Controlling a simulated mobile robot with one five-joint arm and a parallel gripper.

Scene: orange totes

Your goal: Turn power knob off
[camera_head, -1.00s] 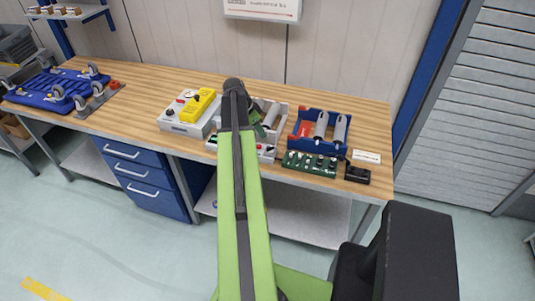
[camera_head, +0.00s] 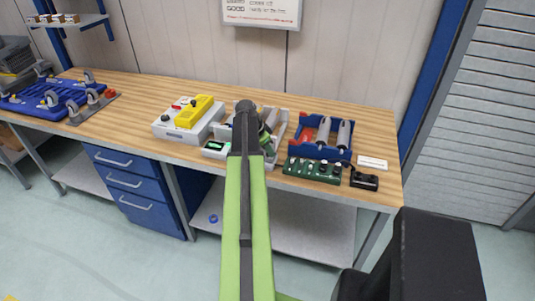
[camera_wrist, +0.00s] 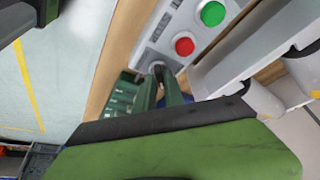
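A light grey control panel (camera_wrist: 160,40) shows in the wrist view with a green button (camera_wrist: 212,13), a red button (camera_wrist: 185,46) and a small grey knob (camera_wrist: 157,66) at its lower end. In the head view my arm hides the knob and fingertips.
A grey box with a yellow part (camera_head: 195,112) stands left of my arm. A blue bin (camera_head: 320,140) with grey cylinders, a green board (camera_head: 312,170) and a small black box (camera_head: 363,180) stand right. A blue caster plate (camera_head: 45,100) lies far left. The bench's middle left is clear.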

